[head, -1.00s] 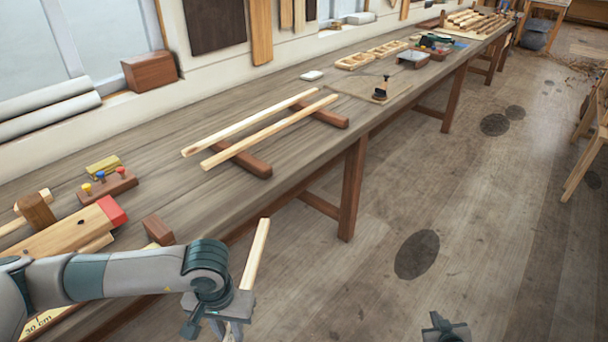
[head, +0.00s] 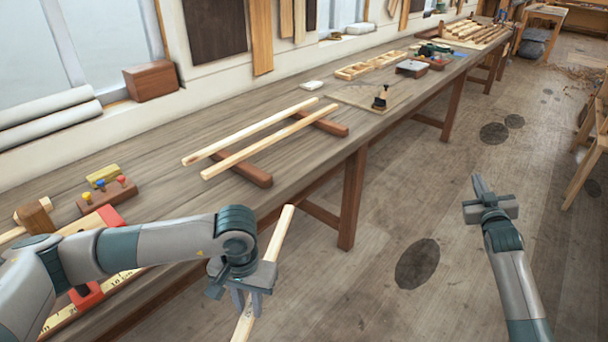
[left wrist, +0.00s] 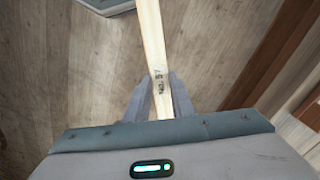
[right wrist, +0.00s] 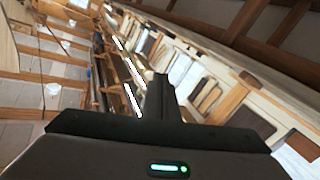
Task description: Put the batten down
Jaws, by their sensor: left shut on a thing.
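My left gripper (head: 250,302) is shut on a pale wooden batten (head: 283,230) and holds it in the air beyond the bench's front edge, over the floor. In the left wrist view the batten (left wrist: 152,40) passes between the fingers (left wrist: 159,88), with small dark markings near the grip. My right gripper (head: 478,186) is raised over the floor to the right, empty, its fingers together. Two other pale battens (head: 250,133) (head: 270,140) lie side by side across two dark brown bearers (head: 243,169) (head: 325,124) on the bench.
The long wooden bench (head: 150,150) runs away to the back right. A block with coloured pegs (head: 107,195) and a mallet (head: 34,216) lie at its left end. A small tool on a board (head: 380,98) stands beyond the battens. Bare bench top lies left of the bearers.

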